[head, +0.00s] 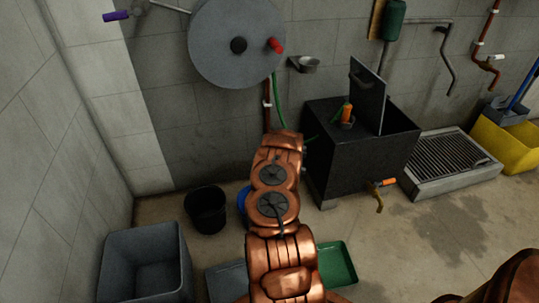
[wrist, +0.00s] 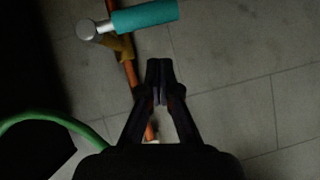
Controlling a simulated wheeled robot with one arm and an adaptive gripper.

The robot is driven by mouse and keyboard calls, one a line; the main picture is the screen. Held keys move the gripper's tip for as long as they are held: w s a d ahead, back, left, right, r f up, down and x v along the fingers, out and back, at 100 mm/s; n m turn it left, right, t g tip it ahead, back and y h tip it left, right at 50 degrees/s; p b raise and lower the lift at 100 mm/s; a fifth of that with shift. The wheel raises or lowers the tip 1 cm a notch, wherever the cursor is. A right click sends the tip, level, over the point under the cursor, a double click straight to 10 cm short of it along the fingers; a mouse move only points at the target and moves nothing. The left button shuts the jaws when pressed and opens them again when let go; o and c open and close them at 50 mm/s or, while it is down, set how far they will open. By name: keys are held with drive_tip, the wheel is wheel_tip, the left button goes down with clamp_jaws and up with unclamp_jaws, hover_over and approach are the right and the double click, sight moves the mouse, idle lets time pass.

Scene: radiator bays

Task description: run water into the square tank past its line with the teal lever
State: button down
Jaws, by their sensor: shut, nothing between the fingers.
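The teal lever (wrist: 145,16) shows at the top of the wrist view. It is a teal grip on a silver knob, above a brass valve on an orange-brown pipe (wrist: 131,72). My gripper (wrist: 160,66) is shut and empty, below the lever in the picture and apart from it. In the head view my arm hides my gripper, and I do not see the teal lever. A dark square tank (head: 345,165) stands right of my arm with a raised lid panel (head: 367,96). Its fill line and water level cannot be made out.
A green hose (head: 279,100) runs down the wall; a green hose (wrist: 45,117) also curves at left in the wrist view. An orange-handled tap (head: 382,184) juts from the tank's front. A black bucket (head: 206,209), grey bin (head: 112,272) and green tray (head: 337,264) stand on the floor.

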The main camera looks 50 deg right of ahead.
drive_tip(key=a+p+v, duration=0.1)
drive_tip(key=v, duration=0.8)
wheel_tip(320, 180, down, 5)
drive_tip(key=s+a+n+t+h+b, duration=0.15)
drive_tip(key=t+h+b, duration=0.3)
drive_tip(key=b, duration=1.65)
drive_tip(key=w+d+f+b, duration=0.4)
drive_tip(key=w+d+b, duration=0.2)
drive_tip(key=w+b, duration=0.1)
drive_tip(key=shift+w+f+g, duration=0.3)
drive_tip(key=shift+w+g, duration=0.05)
drive_tip(key=shift+w, duration=0.55)
